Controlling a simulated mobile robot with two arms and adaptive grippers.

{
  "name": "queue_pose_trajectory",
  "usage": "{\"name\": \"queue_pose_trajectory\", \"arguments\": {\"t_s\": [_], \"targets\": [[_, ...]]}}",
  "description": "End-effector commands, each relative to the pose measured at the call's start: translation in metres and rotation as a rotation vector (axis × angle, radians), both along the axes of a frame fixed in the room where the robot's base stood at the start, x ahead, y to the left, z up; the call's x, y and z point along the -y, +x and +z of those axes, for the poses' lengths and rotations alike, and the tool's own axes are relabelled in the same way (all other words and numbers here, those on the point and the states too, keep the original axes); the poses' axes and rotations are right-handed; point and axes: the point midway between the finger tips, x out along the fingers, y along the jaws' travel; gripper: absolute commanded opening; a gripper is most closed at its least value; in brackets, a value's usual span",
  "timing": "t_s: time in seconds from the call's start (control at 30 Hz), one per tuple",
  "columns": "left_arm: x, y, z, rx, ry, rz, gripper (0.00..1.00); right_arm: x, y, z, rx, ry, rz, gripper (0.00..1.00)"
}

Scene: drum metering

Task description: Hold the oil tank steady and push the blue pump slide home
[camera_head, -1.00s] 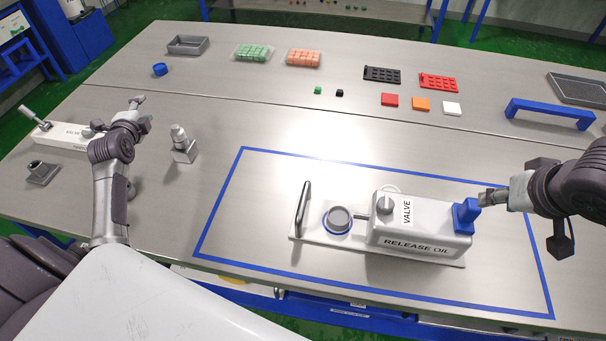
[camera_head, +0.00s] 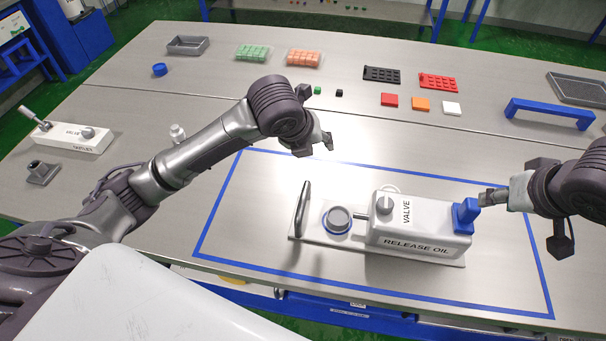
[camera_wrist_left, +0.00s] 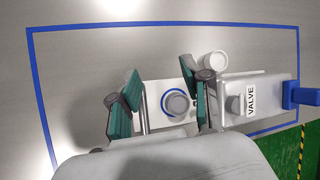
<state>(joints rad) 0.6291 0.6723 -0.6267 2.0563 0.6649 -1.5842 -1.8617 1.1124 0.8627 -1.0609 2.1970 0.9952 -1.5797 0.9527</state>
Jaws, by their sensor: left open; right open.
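The white oil tank (camera_head: 405,225), marked VALVE and RELEASE OIL, stands on a base plate inside the blue taped rectangle. Its plate carries an upright handle (camera_head: 303,208) at the left end and a grey round cap in a blue ring (camera_head: 338,219). The blue pump slide (camera_head: 465,215) sits at the tank's right end. My left gripper (camera_head: 322,143) is open and empty, above and behind the handle end; in the left wrist view its fingers (camera_wrist_left: 162,105) frame the cap from above. My right gripper (camera_head: 487,197) is at the blue slide's right side; whether it touches is unclear.
A second white valve unit (camera_head: 75,137) and a grey fitting (camera_head: 42,172) lie at the left. Trays, blocks and coloured plates line the back, with a blue bridge (camera_head: 550,112) at the right. The taped area left of the tank (camera_head: 250,220) is clear.

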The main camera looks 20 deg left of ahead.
Motion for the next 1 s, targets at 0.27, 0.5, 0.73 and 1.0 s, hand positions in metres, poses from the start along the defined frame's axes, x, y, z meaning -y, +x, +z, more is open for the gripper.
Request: {"name": "queue_pose_trajectory", "arguments": {"t_s": [0.27,0.5,0.73,1.0], "targets": [[0.004,-0.059,-0.023,-0.140,0.276,-0.163,0.48,0.000,0.000,0.000,0.000,0.000,0.000,0.42],[0.001,-0.064,-0.039,-0.169,0.316,-0.183,0.48,0.000,0.000,0.000,0.000,0.000,0.000,0.42],[-0.002,-0.048,-0.078,-0.169,0.313,-0.182,0.48,0.000,0.000,0.000,0.000,0.000,0.000,0.42],[-0.006,-0.028,-0.125,-0.166,0.312,-0.181,0.48,0.000,0.000,0.000,0.000,0.000,0.000,0.42]]}}
